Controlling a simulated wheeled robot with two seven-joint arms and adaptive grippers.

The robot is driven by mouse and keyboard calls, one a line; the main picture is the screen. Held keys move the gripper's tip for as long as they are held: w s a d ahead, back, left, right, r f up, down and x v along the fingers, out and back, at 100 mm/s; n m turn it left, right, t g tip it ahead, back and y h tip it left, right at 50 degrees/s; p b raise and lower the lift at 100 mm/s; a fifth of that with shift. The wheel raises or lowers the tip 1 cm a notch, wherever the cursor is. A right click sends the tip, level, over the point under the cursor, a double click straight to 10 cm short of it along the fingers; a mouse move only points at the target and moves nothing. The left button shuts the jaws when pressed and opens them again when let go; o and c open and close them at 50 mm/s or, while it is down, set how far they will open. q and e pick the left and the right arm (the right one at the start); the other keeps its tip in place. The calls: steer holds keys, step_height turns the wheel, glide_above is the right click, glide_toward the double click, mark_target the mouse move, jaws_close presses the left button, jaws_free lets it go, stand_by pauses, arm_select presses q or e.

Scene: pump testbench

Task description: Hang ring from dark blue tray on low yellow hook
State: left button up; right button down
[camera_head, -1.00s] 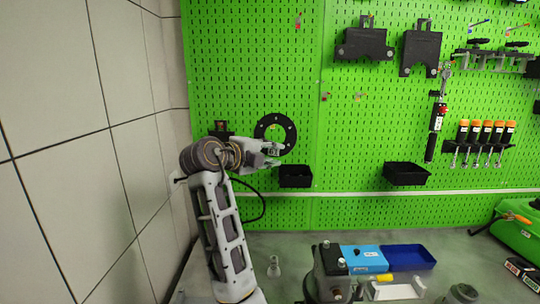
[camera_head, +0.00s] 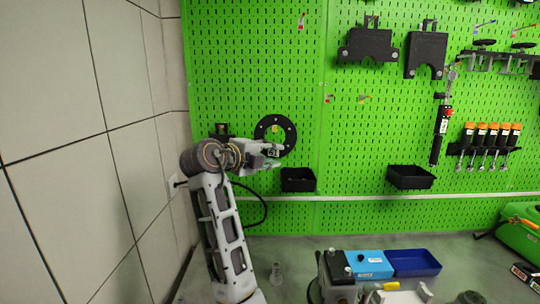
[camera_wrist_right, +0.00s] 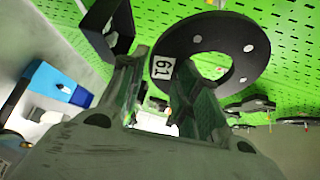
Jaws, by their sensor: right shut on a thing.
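My right gripper (camera_head: 272,153) is shut on the lower rim of a black ring (camera_head: 261,134) with small holes around it. The ring is held upright in front of the green pegboard; I cannot tell whether it touches the board. In the right wrist view the ring (camera_wrist_right: 183,38) stands above the fingers (camera_wrist_right: 165,105), with a white "61" label near the grip. A small yellow spot, perhaps a hook (camera_head: 275,128), shows through the ring's hole. The dark blue tray (camera_head: 413,263) looks empty.
A black bin (camera_head: 298,180) is on the board just below and right of the ring. Another bin (camera_head: 411,177) is farther right. A light blue box (camera_head: 369,264) stands on the bench beside the tray. A tiled wall (camera_head: 60,150) is close on the left.

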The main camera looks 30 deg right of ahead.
mark_target(270, 150)
steer(key=shift+w+d, duration=0.2)
steer(key=shift+w, duration=0.1)
steer(key=shift+w+d+p, duration=0.15)
steer(key=shift+w+p, duration=0.1)
steer(key=shift+p, duration=0.15)
steer(key=shift+w+d+p, duration=0.4)
steer(key=shift+w+p, duration=0.05)
steer(key=shift+w, duration=0.2)
steer(key=shift+w+d+f+p, duration=0.1)
steer(key=shift+w+d+p, duration=0.4)
steer(key=shift+w, duration=0.2)
arm_select(q)
steer(key=shift+s+d+r, duration=0.1)
steer(key=shift+d+r, duration=0.05)
steer(key=shift+r, duration=0.55)
steer(key=shift+d+r, duration=0.1)
steer(key=shift+r, duration=0.6)
arm_select(e)
steer(key=shift+w+d+f, duration=0.25)
steer(key=shift+w+d, duration=0.15)
steer(key=shift+w, duration=0.3)
steer(key=shift+w+d+f, duration=0.2)
steer(key=shift+w+d, duration=0.25)
steer(key=shift+w, duration=0.25)
steer(key=shift+w+d+f, duration=0.25)
steer(key=shift+w+d, duration=0.15)
steer(key=shift+w, duration=0.3)
